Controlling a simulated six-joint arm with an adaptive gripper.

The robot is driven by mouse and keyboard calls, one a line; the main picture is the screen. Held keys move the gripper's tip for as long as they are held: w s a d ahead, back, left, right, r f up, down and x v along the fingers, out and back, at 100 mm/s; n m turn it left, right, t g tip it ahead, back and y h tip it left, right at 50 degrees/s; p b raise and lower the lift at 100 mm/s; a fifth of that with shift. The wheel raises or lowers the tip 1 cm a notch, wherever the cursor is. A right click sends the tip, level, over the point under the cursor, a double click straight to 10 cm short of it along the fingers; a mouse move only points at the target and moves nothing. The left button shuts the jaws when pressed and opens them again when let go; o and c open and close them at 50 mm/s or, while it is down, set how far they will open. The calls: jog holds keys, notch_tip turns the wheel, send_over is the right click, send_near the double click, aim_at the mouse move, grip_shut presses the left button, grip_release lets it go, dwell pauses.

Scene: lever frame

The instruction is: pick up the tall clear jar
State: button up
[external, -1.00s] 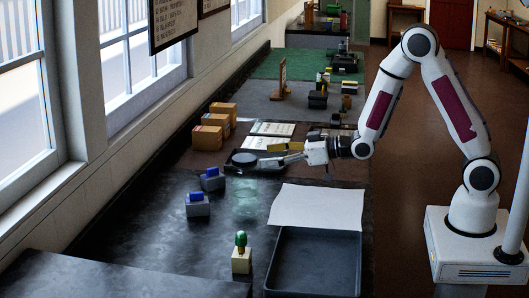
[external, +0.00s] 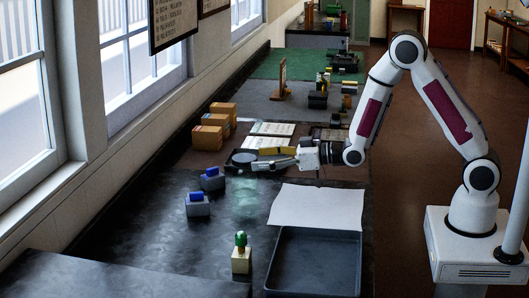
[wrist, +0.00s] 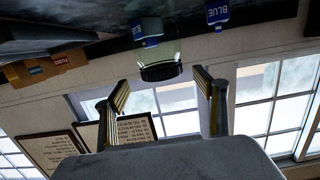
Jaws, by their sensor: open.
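The tall clear jar (external: 245,202) stands upright on the dark bench, faint and see-through, with a dark round lid (external: 243,158) on top. In the wrist view the picture is turned over, and the lid (wrist: 161,72) shows with the clear body just above it. My gripper (external: 262,158) is open, reaching in from the right close to the lid in the external view. In the wrist view my gripper (wrist: 160,80) has one finger on each side of the lid, which appears around or just beyond the fingertips. Contact cannot be told.
Two grey blocks with blue tops (external: 198,205) (external: 212,180) stand left of the jar. A white sheet (external: 317,207) and a dark tray (external: 314,262) lie to the right. A green-topped pale block (external: 241,255) is in front. Cardboard boxes (external: 208,137) stand behind left.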

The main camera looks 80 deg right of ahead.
aim_at(244, 158)
jog(key=shift+w, duration=0.25)
jog(key=shift+w+a+f, duration=0.1)
jog(key=shift+w+f, duration=0.25)
jog(key=shift+w, duration=0.45)
jog(key=shift+w+a+f, duration=0.1)
jog(key=shift+w+f, duration=0.2)
jog(key=shift+w, duration=1.45)
jog(key=c, duration=1.8)
